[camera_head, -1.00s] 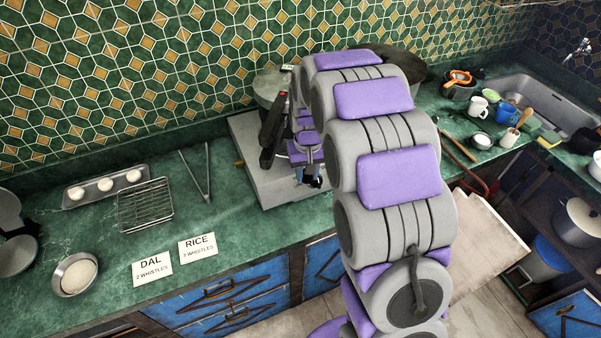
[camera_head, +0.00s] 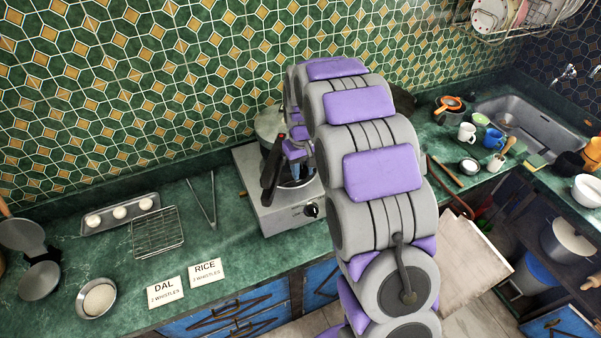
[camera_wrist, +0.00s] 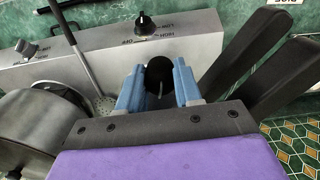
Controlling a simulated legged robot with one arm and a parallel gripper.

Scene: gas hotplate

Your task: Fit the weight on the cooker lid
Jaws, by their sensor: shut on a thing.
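My gripper (camera_wrist: 159,92) has blue fingers shut on a small round black piece, which I take to be the weight (camera_wrist: 159,70). In the head view my arm hides most of the gripper, and the weight cannot be made out. The cooker's black handles show at the left of my arm (camera_head: 271,168) and in the wrist view at right (camera_wrist: 243,62). The cooker stands on the gas hotplate (camera_head: 255,190). Its lid is mostly hidden behind my gripper and arm, so I cannot tell whether the weight touches it.
A steel pot (camera_wrist: 22,125) stands at the left in the wrist view, near a ladle (camera_wrist: 102,102). In the head view, tongs (camera_head: 203,203), a wire rack (camera_head: 158,232) and DAL (camera_head: 165,291) and RICE (camera_head: 207,272) cards lie left of the hotplate.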

